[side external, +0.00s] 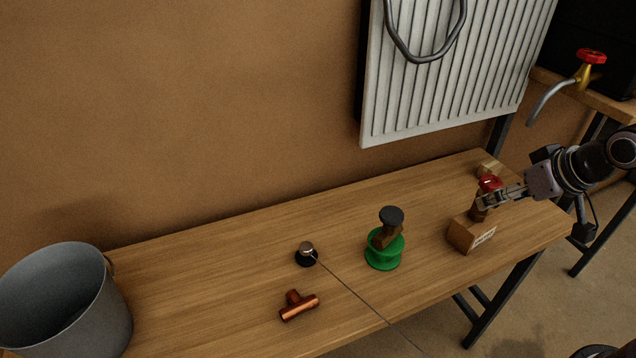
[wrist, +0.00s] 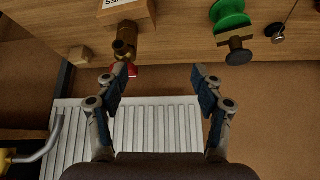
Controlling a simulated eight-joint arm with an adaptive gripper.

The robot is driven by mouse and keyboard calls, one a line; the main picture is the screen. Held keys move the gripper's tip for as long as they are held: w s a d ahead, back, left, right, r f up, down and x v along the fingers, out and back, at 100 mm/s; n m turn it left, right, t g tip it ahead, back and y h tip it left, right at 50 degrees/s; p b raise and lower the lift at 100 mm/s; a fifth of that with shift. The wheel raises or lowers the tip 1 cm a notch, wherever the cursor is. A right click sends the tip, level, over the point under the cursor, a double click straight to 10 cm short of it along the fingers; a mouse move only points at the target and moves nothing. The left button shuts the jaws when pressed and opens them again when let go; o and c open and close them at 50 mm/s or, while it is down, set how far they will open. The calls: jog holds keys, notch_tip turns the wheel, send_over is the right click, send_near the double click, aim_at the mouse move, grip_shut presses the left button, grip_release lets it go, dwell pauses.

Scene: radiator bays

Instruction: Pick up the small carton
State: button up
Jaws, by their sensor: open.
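A small plain cardboard carton (side external: 490,169) sits near the back right end of the wooden bench; it also shows at the upper left in the wrist view (wrist: 80,54). A larger labelled carton (side external: 470,234) stands nearer the front edge and is partly cut off in the wrist view (wrist: 130,9). A brass valve with a red handle (side external: 490,183) stands between the two. My gripper (side external: 487,199) is over the bench's right end, beside the valve. In the wrist view the fingers (wrist: 160,74) are wide apart with nothing between them; the left fingertip overlaps the red handle.
A green spool (side external: 383,254) with a dark-topped brown part stands mid-bench. Left of it are a black-and-silver knob (side external: 306,254) with a thin rod, a copper tee (side external: 298,305) and a grey bucket (side external: 66,305). A white radiator (side external: 455,75) hangs behind the bench.

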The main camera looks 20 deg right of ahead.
jog(key=w+d+m, duration=0.1)
jog(key=w, duration=0.1)
jog(key=w+d+r+m+g+h, duration=0.1)
jog(key=w+d, duration=0.1)
jog(key=w, duration=0.1)
jog(key=w+d+r+m, duration=0.1)
jog(key=w+d+m, duration=0.1)
jog(key=shift+w+d+r+g, duration=0.2)
jog(key=shift+w+g, duration=0.1)
jog(key=w+d+f+m+g+h, duration=0.1)
jog(key=w+d+m+h, duration=0.1)
jog(key=w+d+m, duration=0.35)
jog(key=m+g+h, duration=0.1)
jog(key=m+g, duration=0.2)
jog(key=m, duration=0.2)
send_near(492, 164)
jog(key=shift+x, duration=5.3)
jog(key=c, duration=1.3)
